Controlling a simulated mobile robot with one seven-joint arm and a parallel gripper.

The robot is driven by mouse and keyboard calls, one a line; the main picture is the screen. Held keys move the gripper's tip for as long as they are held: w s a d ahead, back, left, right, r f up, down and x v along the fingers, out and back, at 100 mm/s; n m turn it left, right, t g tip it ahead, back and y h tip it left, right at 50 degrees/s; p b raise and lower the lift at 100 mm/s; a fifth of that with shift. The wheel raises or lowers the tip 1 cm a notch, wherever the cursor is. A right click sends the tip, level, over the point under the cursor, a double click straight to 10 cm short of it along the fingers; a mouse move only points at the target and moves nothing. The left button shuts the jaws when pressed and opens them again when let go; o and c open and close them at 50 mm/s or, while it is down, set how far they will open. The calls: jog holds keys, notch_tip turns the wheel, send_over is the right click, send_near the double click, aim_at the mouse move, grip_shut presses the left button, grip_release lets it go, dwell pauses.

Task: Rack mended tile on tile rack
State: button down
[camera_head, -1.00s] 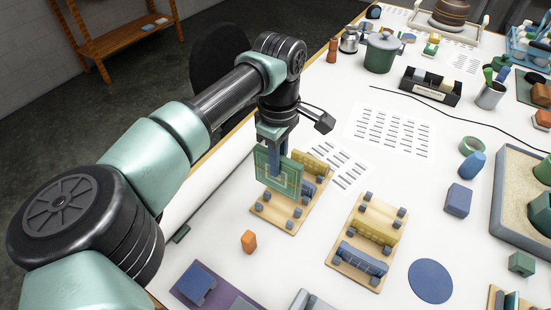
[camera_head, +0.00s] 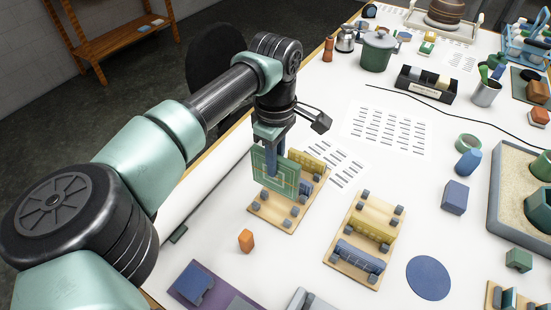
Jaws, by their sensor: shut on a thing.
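My gripper (camera_head: 272,148) points down and is shut on a green square tile (camera_head: 268,174) with pale line markings. The tile hangs upright over the front left part of a wooden tile rack (camera_head: 285,221) with grey-blue pegs. Whether the tile's lower edge touches the rack cannot be told. Behind it on the same rack stand a yellow tile (camera_head: 308,160) and a blue piece, partly hidden by the green tile. A second wooden rack (camera_head: 350,268) to the right holds a yellow tile (camera_head: 368,230) and a blue tile (camera_head: 359,254).
A blue disc (camera_head: 429,280) and a blue block (camera_head: 454,197) lie to the right. A purple mat (camera_head: 226,293) with a blue piece is at the front edge. Printed sheets (camera_head: 388,130) lie behind.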

aim_at(275, 189)
jog(key=shift+f+b, duration=2.1)
jog(key=shift+f, duration=1.15)
jog(key=shift+f, duration=0.2)
jog(key=shift+f+b, duration=1)
jog(key=shift+f, duration=0.25)
jog(key=shift+f, duration=0.25)
jog(key=c, duration=0.7)
grip_release()
notch_tip(275, 189, up, 13)
jog(key=b, duration=0.2)
jog(key=shift+b, duration=0.3)
